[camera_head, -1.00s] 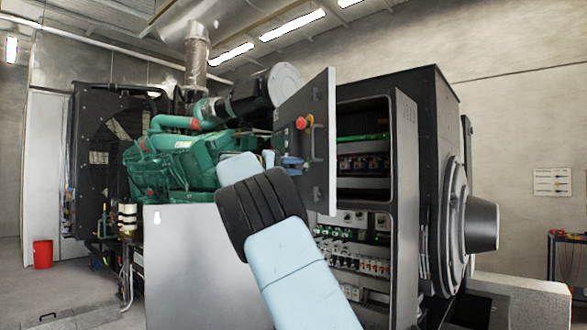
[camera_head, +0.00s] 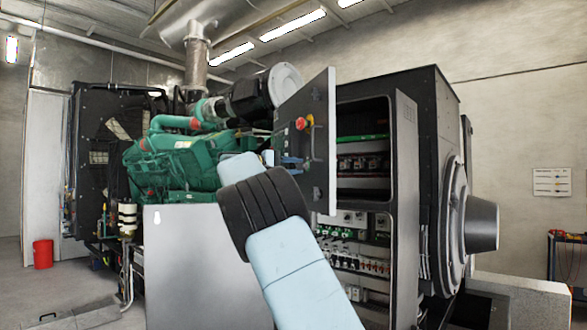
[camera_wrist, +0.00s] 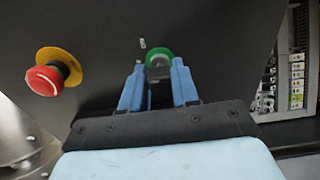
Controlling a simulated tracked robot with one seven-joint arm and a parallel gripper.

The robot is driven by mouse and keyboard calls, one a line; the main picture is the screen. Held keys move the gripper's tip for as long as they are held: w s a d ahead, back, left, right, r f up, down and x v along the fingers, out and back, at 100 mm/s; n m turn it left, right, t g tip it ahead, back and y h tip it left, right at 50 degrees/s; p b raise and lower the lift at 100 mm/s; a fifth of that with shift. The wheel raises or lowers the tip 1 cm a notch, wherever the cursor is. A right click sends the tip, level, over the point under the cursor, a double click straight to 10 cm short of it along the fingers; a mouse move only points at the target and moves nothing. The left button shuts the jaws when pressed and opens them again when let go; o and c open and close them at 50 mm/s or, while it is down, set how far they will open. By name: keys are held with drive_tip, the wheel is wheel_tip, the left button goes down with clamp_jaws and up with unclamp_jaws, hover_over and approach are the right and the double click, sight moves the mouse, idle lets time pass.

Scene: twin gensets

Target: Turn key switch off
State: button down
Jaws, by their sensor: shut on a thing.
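The key switch (camera_wrist: 159,57) shows in the wrist view as a green ring with a dark centre on the dark panel door. My gripper (camera_wrist: 160,80) is at the switch, its two blue fingers on either side of the centre and shut on it. The fingers hide part of the switch.
A red emergency stop button (camera_wrist: 46,80) on a yellow plate is left of the switch; it also shows in the head view (camera_head: 301,124). The open cabinet (camera_head: 362,135) with wiring stands right of the door. The green engine (camera_head: 165,165) is to the left.

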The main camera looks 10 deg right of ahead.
drive_tip(key=shift+f, duration=0.25)
drive_tip(key=c, duration=1.1)
unclamp_jaws()
drive_tip(key=shift+o, duration=1.3)
drive_tip(key=shift+r, duration=0.1)
drive_tip(key=shift+a, duration=0.1)
drive_tip(key=s+a, duration=0.1)
drive_tip(key=a, duration=1.2)
drive_tip(key=shift+s+a, duration=0.15)
drive_tip(key=shift+a, duration=0.15)
